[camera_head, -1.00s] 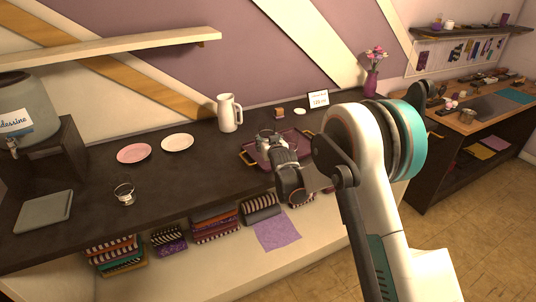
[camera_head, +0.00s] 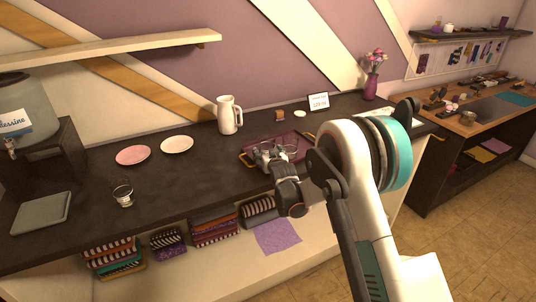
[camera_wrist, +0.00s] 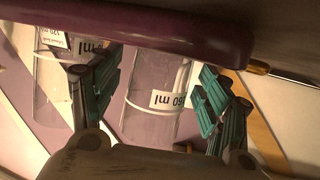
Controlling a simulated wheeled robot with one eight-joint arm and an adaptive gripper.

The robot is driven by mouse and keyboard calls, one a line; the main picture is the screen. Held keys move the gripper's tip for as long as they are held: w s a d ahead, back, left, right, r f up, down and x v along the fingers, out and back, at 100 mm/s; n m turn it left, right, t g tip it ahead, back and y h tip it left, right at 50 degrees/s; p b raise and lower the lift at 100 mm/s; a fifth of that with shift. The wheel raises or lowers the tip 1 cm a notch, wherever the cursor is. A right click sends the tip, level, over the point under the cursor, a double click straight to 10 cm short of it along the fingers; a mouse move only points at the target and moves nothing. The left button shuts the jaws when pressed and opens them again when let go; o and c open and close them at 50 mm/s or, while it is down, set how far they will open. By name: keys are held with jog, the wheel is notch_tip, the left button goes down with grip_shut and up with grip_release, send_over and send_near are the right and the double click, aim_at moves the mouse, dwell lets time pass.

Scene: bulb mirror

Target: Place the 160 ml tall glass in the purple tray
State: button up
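The purple tray (camera_head: 303,136) lies on the dark counter. In the wrist view its rim (camera_wrist: 150,28) crosses the top, the picture being upside down. A clear tall glass (camera_wrist: 155,125) with a partly readable label, seemingly 160 ml, stands upright between my fingers. Its base is hidden behind the tray rim, so it appears to stand in the tray. My gripper (camera_wrist: 158,85) is open around this glass, with a gap showing on each side. In the head view my gripper (camera_head: 268,157) is at the tray's front left and largely hides the glass.
A second labelled glass (camera_wrist: 48,85) stands beside the first; it also shows in the head view (camera_head: 291,150). A white pitcher (camera_head: 228,115), a pink plate (camera_head: 133,155), a white plate (camera_head: 177,144), a small glass (camera_head: 124,195) and a sign (camera_head: 318,101) are on the counter.

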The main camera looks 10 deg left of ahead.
jog(key=shift+r, duration=0.1)
jog(key=shift+s+r, duration=0.15)
jog(key=shift+s, duration=0.05)
jog(key=p+v, duration=0.2)
jog(key=v, duration=0.9)
jog(key=shift+s+d+r, duration=0.15)
jog(key=shift+s, duration=0.15)
jog(key=s+d+r+m+g+h, duration=0.1)
jog(key=s+d+r+h, duration=0.1)
jog(key=s+d+r, duration=0.55)
jog(key=s+d+r+m+g+h, duration=0.1)
jog(key=s+d+r+g, duration=0.1)
jog(key=s+d+r, duration=0.5)
jog(key=s+d+g, duration=0.1)
jog(key=s+d, duration=0.3)
jog(key=s, duration=0.4)
jog(key=s+d+m+g+h, duration=0.1)
jog(key=s+d, duration=0.4)
jog(key=s, duration=0.4)
jog(key=s+d+m+g+h, duration=0.1)
jog(key=s+d, duration=0.4)
jog(key=s, duration=0.4)
jog(key=shift+s+g, duration=0.25)
jog(key=shift+g, duration=0.05)
